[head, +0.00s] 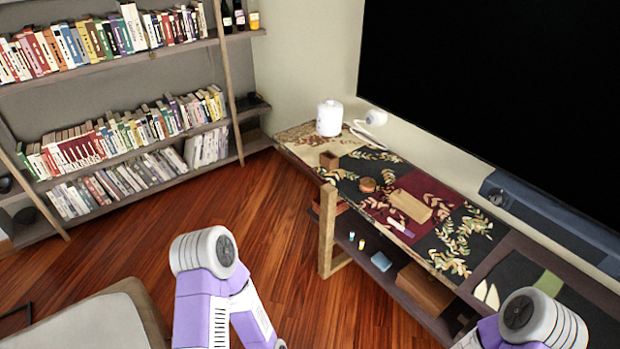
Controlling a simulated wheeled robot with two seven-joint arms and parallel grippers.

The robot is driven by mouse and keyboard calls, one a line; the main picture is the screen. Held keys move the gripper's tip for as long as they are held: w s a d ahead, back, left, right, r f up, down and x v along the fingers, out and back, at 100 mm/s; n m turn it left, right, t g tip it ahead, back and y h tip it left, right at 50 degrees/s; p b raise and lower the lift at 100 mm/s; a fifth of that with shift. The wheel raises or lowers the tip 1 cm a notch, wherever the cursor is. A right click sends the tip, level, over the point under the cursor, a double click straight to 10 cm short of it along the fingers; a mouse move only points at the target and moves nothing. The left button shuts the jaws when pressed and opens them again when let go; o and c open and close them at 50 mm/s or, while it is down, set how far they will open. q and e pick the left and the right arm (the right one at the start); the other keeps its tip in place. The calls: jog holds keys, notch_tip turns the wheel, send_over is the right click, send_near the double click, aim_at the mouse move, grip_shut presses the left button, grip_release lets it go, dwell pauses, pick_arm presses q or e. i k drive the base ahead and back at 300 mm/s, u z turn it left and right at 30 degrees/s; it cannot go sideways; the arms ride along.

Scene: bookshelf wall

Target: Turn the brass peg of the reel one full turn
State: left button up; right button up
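A small round reddish-brown object (367,185), which looks like the reel, sits on the patterned top of the long low console (345,180). It is too small in the head view to make out a brass peg on it. My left arm shows at the lower middle and my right arm at the lower right corner. Both run out of the bottom of the picture, and neither gripper is in view. Nothing of mine is close to the reel.
Near the reel are a small brown box (328,160), a tan block (410,206) and a purple stick-like item (400,227). A white canister (329,118) stands at the far end. A bookshelf (160,67) is left, a dark screen (500,80) right. Open wood floor (230,205) lies between.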

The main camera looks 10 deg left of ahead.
aim_at(366, 187)
jog(key=u, duration=0.7)
jog(key=i, duration=1.6)
jog(key=z, duration=0.75)
